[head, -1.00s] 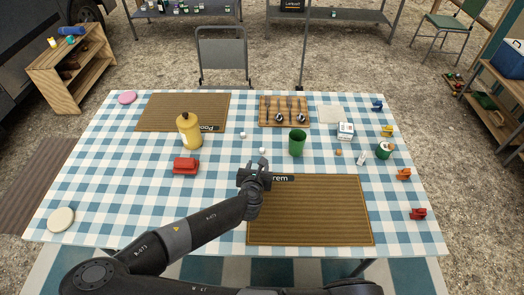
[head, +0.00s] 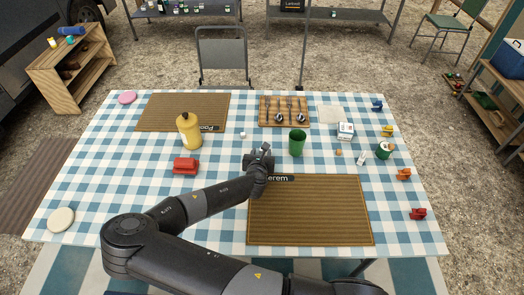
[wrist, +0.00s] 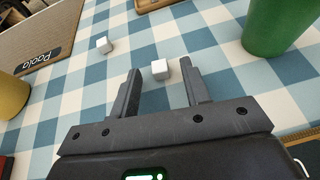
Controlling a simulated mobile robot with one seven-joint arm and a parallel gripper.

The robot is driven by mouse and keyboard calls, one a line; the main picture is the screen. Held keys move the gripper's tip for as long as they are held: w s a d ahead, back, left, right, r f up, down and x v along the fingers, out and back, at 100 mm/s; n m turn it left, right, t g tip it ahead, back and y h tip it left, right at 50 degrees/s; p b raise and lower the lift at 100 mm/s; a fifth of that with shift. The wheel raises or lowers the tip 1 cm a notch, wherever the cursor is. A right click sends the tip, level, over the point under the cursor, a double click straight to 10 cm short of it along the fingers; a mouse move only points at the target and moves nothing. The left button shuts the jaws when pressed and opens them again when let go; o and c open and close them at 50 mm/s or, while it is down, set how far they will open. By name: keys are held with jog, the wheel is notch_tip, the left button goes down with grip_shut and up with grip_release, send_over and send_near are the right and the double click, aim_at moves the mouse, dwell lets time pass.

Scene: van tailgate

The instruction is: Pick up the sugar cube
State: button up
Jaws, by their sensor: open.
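One white sugar cube (wrist: 160,69) sits on the checked cloth, between and slightly beyond the fingertips of my gripper (wrist: 159,80) in the wrist view. The jaws are open, one finger on each side, with visible gaps to the cube. In the head view my gripper (head: 260,153) hides this cube. A second white sugar cube (wrist: 103,46) lies farther off to the left in the wrist view. It also shows in the head view (head: 243,135), left of and beyond my gripper.
A green cup (head: 297,143) stands close to the right of my gripper. A yellow bottle (head: 190,132) and a red object (head: 186,166) are to the left.

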jog(key=shift+w+f, duration=0.15)
jog(key=shift+w, duration=0.2)
grip_shut()
